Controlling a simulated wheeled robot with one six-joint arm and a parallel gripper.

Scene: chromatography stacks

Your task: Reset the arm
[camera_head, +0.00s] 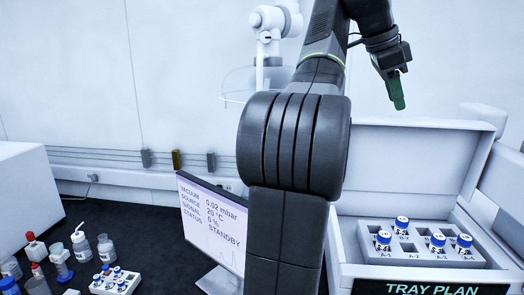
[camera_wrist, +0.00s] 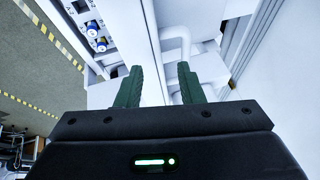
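My arm rises through the middle of the head view and bends over to the right at the top. My gripper (camera_head: 397,92) has green fingers and hangs above the white open-topped unit with the vial tray. In the wrist view my gripper (camera_wrist: 158,88) shows its two green fingers standing well apart, with nothing between them. The gripper is open and empty, clear of the things around it.
A grey tray (camera_head: 424,259) holds several blue-capped vials at the right. A monitor (camera_head: 212,228) reading STANDBY stands left of my arm, partly hidden by it. Several bottles and a small vial rack (camera_head: 115,282) stand on the dark bench at the lower left.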

